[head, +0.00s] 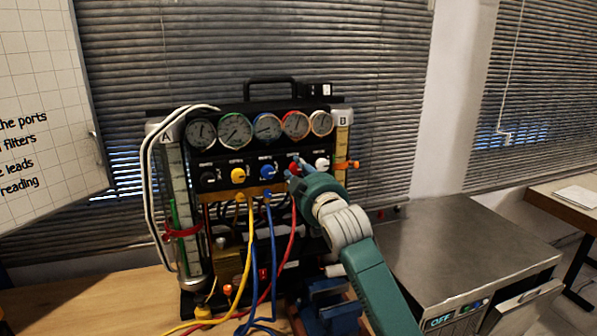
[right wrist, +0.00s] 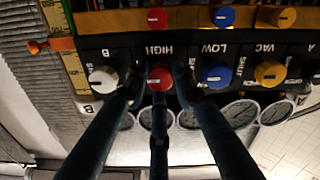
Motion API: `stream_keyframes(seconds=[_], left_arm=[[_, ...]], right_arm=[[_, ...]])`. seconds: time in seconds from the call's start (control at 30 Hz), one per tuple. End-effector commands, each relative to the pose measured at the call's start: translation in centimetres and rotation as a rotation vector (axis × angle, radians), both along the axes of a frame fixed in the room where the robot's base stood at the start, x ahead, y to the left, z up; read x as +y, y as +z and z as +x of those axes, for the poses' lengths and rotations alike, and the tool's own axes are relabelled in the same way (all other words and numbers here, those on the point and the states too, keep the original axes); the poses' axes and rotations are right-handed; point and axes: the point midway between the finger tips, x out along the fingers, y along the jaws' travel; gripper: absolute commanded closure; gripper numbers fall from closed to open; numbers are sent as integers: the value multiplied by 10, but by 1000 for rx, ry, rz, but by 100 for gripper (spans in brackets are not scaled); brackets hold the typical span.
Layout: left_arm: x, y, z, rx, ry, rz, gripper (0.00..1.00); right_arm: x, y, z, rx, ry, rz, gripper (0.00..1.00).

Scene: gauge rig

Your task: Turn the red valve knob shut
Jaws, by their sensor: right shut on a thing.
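The red valve knob (right wrist: 159,77) sits under the HIGH label on the black gauge panel (head: 220,184). In the right wrist view, which is upside down, its red face shows between the dark fingers of my right gripper (right wrist: 158,88). The gripper is shut on the knob. In the head view the right gripper (head: 302,170) reaches the panel from the lower right and mostly covers the knob. The knob's pointer angle is too small to tell. My left gripper is not in view.
A white knob (head: 322,163), a blue knob (head: 267,172) and a yellow knob (head: 238,175) flank the red one closely. Several round gauges (head: 235,131) sit above. Yellow, blue and red hoses (head: 293,240) hang below. A grey-topped unit (head: 460,240) stands at right.

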Motion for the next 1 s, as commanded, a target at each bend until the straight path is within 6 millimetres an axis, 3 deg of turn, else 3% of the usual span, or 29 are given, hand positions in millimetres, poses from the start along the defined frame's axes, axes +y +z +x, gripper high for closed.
stream_keyframes(seconds=[0.33,0.37,0.43,0.77,1.0], left_arm=[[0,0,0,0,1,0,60],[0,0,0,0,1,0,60],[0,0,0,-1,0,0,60],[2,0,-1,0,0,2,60],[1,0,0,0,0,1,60]], right_arm=[[1,2,0,-2,2,5,100],[1,2,0,-2,2,5,68],[1,2,0,-2,2,4,55],[0,1,-2,-1,1,2,55],[-9,0,-28,-2,0,3,55]])
